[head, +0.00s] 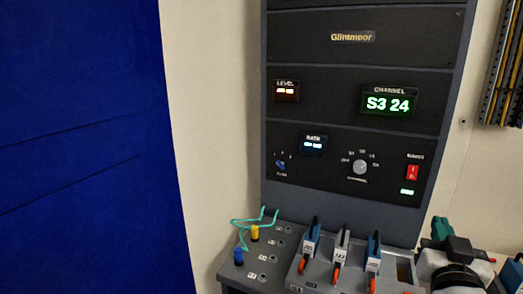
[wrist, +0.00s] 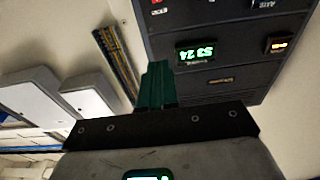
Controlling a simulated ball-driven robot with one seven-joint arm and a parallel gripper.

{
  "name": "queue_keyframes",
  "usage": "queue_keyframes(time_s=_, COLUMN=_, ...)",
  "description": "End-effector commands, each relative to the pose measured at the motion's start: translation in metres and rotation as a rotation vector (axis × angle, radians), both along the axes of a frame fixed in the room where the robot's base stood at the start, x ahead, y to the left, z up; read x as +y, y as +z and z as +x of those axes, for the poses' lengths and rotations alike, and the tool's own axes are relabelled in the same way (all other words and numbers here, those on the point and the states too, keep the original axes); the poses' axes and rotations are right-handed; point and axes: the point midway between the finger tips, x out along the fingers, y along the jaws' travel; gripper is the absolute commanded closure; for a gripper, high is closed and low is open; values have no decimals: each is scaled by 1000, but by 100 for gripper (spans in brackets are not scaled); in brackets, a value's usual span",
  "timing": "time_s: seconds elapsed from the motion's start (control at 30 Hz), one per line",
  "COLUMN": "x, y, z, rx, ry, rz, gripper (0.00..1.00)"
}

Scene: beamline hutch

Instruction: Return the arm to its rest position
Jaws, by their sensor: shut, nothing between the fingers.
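My gripper (wrist: 158,68) shows in the wrist view with its green fingers together and nothing between them. In the head view my gripper (head: 440,228) is at the lower right, beside the right edge of the instrument rack and right of the lever block. It appears to touch nothing. Part of my arm shows below and right of it, cut off by the frame edge.
The dark rack (head: 355,130) has lit displays, a knob and a red switch. A bench panel (head: 262,268) carries yellow and blue plugs with green leads. A lever block (head: 325,278) has several levers. A cable tray (head: 505,70) is on the right wall.

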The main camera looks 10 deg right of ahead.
Motion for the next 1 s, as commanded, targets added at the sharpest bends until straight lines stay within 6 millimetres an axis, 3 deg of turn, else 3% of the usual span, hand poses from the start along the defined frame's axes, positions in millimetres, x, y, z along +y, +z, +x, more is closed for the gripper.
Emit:
queue_keyframes(time_s=0.37, x=2, y=-68, z=-12, rx=201, ry=10, rz=89, gripper=100)
queue_keyframes(time_s=0.67, x=17, y=-164, z=-44, rx=508, ry=50, rz=204, gripper=100)
queue_keyframes(time_s=0.77, x=30, y=-212, z=-70, rx=677, ry=84, rz=261, gripper=100)
queue_keyframes(time_s=0.9, x=59, y=-284, z=-127, rx=975, ry=167, rz=351, gripper=100)
queue_keyframes(time_s=1.0, x=83, y=-323, z=-173, rx=1175, ry=241, rz=406, gripper=100)
